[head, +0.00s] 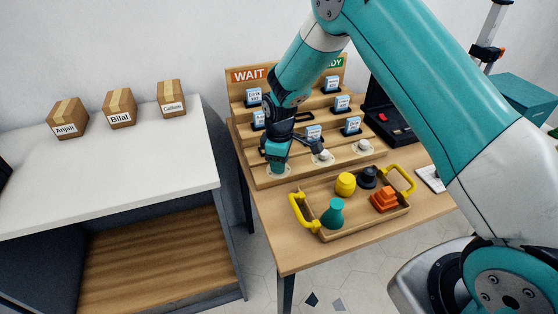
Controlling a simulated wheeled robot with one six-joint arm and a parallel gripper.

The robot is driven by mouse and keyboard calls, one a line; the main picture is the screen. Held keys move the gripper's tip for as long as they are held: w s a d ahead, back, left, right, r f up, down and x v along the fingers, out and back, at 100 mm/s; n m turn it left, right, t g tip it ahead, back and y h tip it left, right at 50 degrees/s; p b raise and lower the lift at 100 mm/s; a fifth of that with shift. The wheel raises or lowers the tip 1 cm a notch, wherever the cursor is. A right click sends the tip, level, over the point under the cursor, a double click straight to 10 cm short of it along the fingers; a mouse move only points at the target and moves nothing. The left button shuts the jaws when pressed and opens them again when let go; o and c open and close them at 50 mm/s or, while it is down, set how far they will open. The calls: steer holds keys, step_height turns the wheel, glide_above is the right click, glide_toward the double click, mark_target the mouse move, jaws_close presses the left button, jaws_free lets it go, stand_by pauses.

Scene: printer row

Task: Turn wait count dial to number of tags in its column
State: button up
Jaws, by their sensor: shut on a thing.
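A wooden tag board stands on the table, with an orange WAIT header (248,74) at left and a green READY header (335,62) at right. In the WAIT column I see a tag (254,96) and a partly covered tag (259,120) below it. The wait count dial sits on the board's front ledge below, on a pale round plate (274,171), mostly hidden by my gripper (278,164). My gripper points down there, shut on the dial. The dial's reading cannot be seen.
Two other dials, a middle one (322,155) and a right one (363,146), stand on the ledge. A yellow-handled tray (352,217) with several coloured pieces sits in front. Several tags (342,103) stand farther right. My arm covers the board's middle.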

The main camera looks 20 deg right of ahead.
steer(key=m, duration=0.4)
steer(key=shift+r+m, duration=0.1)
steer(key=shift+m, duration=0.3)
steer(key=m, duration=0.3)
steer(key=shift+a+m, duration=0.1)
steer(key=shift+m, duration=0.2)
steer(key=m, duration=0.3)
steer(key=shift+m, duration=0.3)
steer(key=shift+a+m, duration=0.1)
steer(key=shift+m, duration=1.8)
steer(key=o, duration=0.9)
